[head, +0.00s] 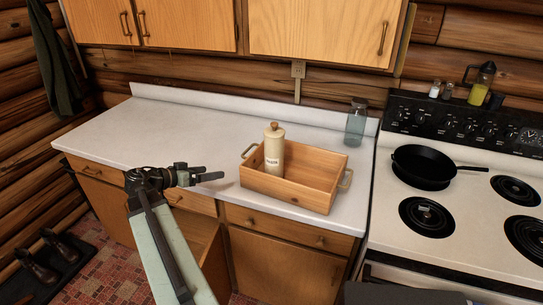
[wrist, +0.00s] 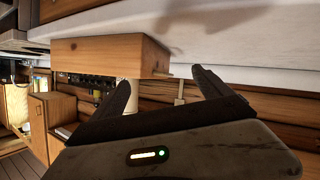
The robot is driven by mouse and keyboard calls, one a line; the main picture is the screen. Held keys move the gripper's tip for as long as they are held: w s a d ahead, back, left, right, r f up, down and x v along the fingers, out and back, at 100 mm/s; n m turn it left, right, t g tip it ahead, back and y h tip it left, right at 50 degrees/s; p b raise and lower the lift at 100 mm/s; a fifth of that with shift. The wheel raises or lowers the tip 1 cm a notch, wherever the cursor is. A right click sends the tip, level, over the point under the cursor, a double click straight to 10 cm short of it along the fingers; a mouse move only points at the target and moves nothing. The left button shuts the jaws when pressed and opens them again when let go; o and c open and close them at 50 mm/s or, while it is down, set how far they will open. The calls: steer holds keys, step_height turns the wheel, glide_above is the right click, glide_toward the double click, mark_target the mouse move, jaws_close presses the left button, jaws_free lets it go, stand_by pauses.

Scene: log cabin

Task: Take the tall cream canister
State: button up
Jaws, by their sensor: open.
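The tall cream canister (head: 274,152) stands upright in a wooden box with handles (head: 290,194), toward its left back part. My gripper (head: 211,173) is left of the box over the counter, open and empty, apart from the canister. In the wrist view, which is turned over, the open fingers (wrist: 161,80) point toward the box (wrist: 110,55). A cream part of the canister (wrist: 131,92) shows beyond the box wall, partly hidden by the left finger.
A glass jar (head: 356,122) stands on the counter behind the box at right. The stove with a black pan (head: 422,166) is farther right. Wooden cabinets (head: 320,28) hang above. The white counter (head: 160,130) is clear left of the box.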

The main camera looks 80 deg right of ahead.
mark_target(266, 141)
steer(key=s+d+r+m+g, duration=0.1)
steer(key=s+d+r+m, duration=0.1)
steer(key=s, duration=0.3)
steer(key=s+d+r+m+g, duration=0.2)
steer(key=s+r, duration=0.1)
steer(key=s, duration=0.2)
steer(key=s+d+r+m+g, duration=0.2)
steer(key=s+d+r, duration=0.1)
steer(key=s, duration=0.2)
steer(key=shift+s+d+r+h, duration=0.1)
steer(key=shift+s+r+h, duration=0.25)
steer(key=shift+s+h, duration=0.05)
steer(key=x, duration=0.7)
steer(key=shift+s+d, duration=0.2)
steer(key=shift+s, duration=0.05)
jaws_close()
